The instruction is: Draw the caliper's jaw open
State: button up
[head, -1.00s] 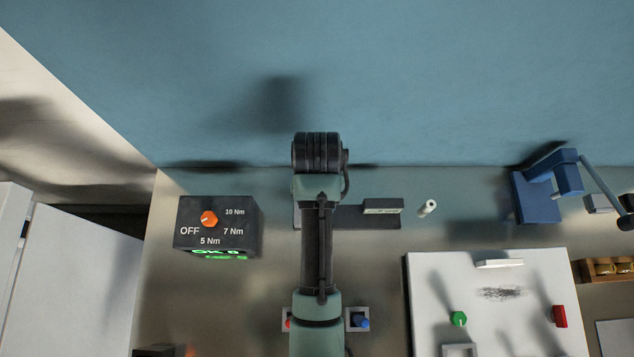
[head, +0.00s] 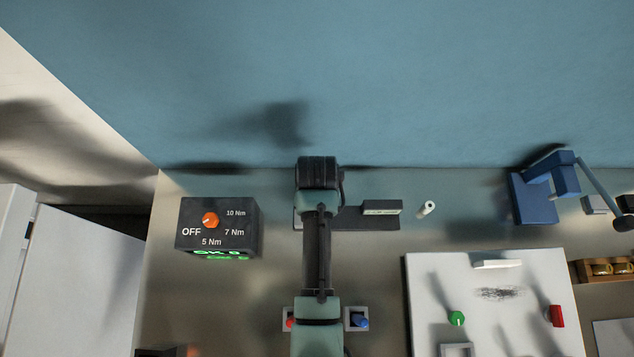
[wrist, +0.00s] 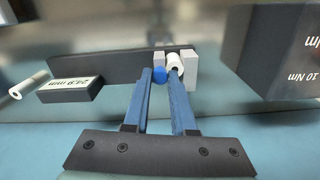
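The caliper is a dark bar (wrist: 125,68) with a display block (wrist: 70,90) that reads about 24.9 mm, upside down in the wrist view. In the head view its display (head: 382,207) shows to the right of my arm. Two pale jaw blocks stand at the bar's right end in the wrist view, the left jaw (wrist: 158,59) and the right jaw (wrist: 191,70). A white hollow cylinder (wrist: 174,60) sits between them. A round blue knob (wrist: 159,75) is in front of the left jaw. My gripper (wrist: 160,76) is open, its blue fingertips around the knob; contact is unclear. My arm hides the gripper in the head view.
Another white cylinder (head: 426,209) lies beside the display. A dark box with an orange dial (head: 210,220) stands left, close to the jaws. A white board (head: 420,275), a blue press (head: 535,198) and red and blue buttons (head: 357,320) are around. A blue wall rises behind.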

grip_shut()
dwell(0.9)
jog(key=shift+d+p, duration=0.3)
jog(key=shift+d, duration=1.7)
jog(key=o, duration=0.7)
grip_release()
jog(key=shift+d, duration=0.1)
jog(key=shift+r, duration=0.1)
